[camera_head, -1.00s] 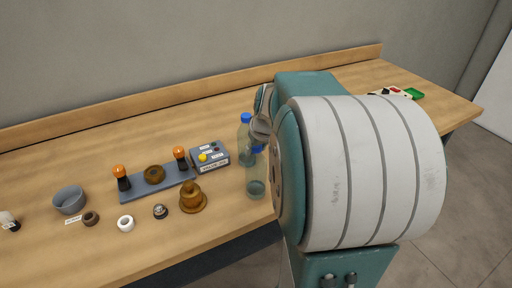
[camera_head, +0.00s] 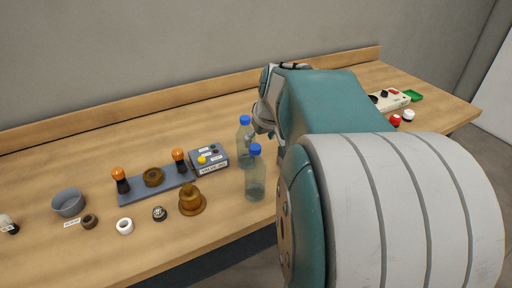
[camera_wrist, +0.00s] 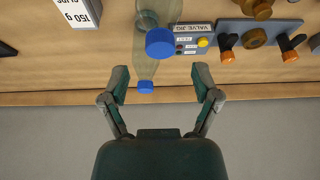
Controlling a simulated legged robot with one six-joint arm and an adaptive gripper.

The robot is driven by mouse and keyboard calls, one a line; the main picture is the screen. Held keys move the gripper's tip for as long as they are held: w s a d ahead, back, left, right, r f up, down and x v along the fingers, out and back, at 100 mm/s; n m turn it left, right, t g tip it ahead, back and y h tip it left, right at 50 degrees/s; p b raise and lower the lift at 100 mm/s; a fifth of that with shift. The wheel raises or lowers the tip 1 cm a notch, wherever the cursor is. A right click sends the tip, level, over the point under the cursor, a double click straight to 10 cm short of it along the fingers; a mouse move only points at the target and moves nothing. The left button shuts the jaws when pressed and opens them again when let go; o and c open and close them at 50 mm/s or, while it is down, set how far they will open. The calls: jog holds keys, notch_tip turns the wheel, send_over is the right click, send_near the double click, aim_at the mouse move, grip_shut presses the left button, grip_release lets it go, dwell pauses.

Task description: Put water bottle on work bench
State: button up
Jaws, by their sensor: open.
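Two clear water bottles with blue caps stand upright on the wooden work bench (camera_head: 110,240). The front bottle (camera_head: 256,178) is near the bench's front edge, and the rear bottle (camera_head: 246,146) stands just behind it. In the wrist view the bottles overlap, with the nearer blue cap (camera_wrist: 160,42) and the other blue cap (camera_wrist: 146,87) between and beyond the fingertips. My gripper (camera_wrist: 161,82) is open and empty, its fingers spread either side of the farther cap. In the head view my arm hides most of the gripper.
A grey valve jig control box (camera_head: 209,158) stands left of the bottles, beside a blue-grey plate with orange-topped posts (camera_head: 158,182). A brass bell-shaped part (camera_head: 192,201) and a grey bowl (camera_head: 68,202) are farther left. A beige device (camera_head: 390,101) and green tray (camera_head: 413,95) lie at right.

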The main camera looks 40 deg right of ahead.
jog(key=v, duration=0.6)
jog(key=s+a+f+n, duration=0.1)
jog(key=s+a+f, duration=0.2)
jog(key=a, duration=0.8)
jog(key=s+a+f+n+t+y, duration=0.1)
jog(key=s+a+f, duration=0.1)
jog(key=s+a, duration=0.4)
jog(key=a, duration=0.5)
jog(key=shift+s+a+f+n, duration=0.3)
jog(key=shift+a+f, duration=0.05)
jog(key=shift+a, duration=0.05)
